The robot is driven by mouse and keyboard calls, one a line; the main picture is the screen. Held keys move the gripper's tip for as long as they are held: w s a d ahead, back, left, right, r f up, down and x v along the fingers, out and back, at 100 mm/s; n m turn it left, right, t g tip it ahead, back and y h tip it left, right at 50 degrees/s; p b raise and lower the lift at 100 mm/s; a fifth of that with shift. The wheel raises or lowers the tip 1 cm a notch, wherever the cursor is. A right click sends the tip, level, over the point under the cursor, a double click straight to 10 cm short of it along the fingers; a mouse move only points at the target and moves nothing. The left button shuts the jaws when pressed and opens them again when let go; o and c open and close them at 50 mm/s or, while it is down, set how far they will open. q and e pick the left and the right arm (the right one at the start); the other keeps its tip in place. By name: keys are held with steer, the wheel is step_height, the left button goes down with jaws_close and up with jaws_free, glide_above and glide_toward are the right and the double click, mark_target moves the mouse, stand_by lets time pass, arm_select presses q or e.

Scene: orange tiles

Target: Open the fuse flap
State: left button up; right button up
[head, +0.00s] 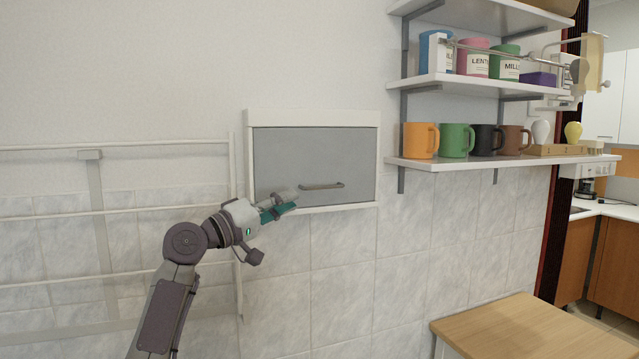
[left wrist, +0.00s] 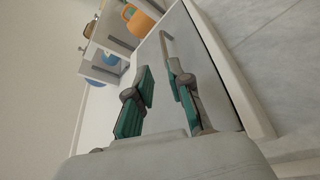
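The fuse flap (head: 290,160) is a grey panel in a white frame on the wall, and it looks closed. Its bar handle (head: 322,186) sits low on the panel. My left gripper (head: 292,200) is at the flap's lower left, to the left of the handle and apart from it. In the left wrist view the handle (left wrist: 165,48) shows beyond the open, empty fingers (left wrist: 158,80), with the grey flap (left wrist: 207,75) behind them. My right gripper is not in view.
Wall shelves (head: 485,162) with mugs and tins stand to the right of the flap. A white rail rack (head: 110,212) is on the wall at left. A wooden tabletop (head: 515,330) is at lower right. The wall below the flap is clear.

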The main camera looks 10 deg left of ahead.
mark_target(319, 187)
arm_select(q)
steer(key=p+x, duration=0.1)
steer(key=x, duration=0.4)
steer(key=shift+w+a+f, duration=0.1)
steer(key=shift+f, duration=0.05)
steer(key=p+x, duration=0.1)
steer(key=x, duration=0.2)
steer(key=shift+w, duration=0.3)
steer(key=shift+w+d, duration=0.3)
steer(key=shift+d, duration=0.1)
steer(key=shift+w+d+p, duration=0.1)
steer(key=shift+w+p, duration=0.05)
steer(key=shift+p, duration=0.15)
jaws_close()
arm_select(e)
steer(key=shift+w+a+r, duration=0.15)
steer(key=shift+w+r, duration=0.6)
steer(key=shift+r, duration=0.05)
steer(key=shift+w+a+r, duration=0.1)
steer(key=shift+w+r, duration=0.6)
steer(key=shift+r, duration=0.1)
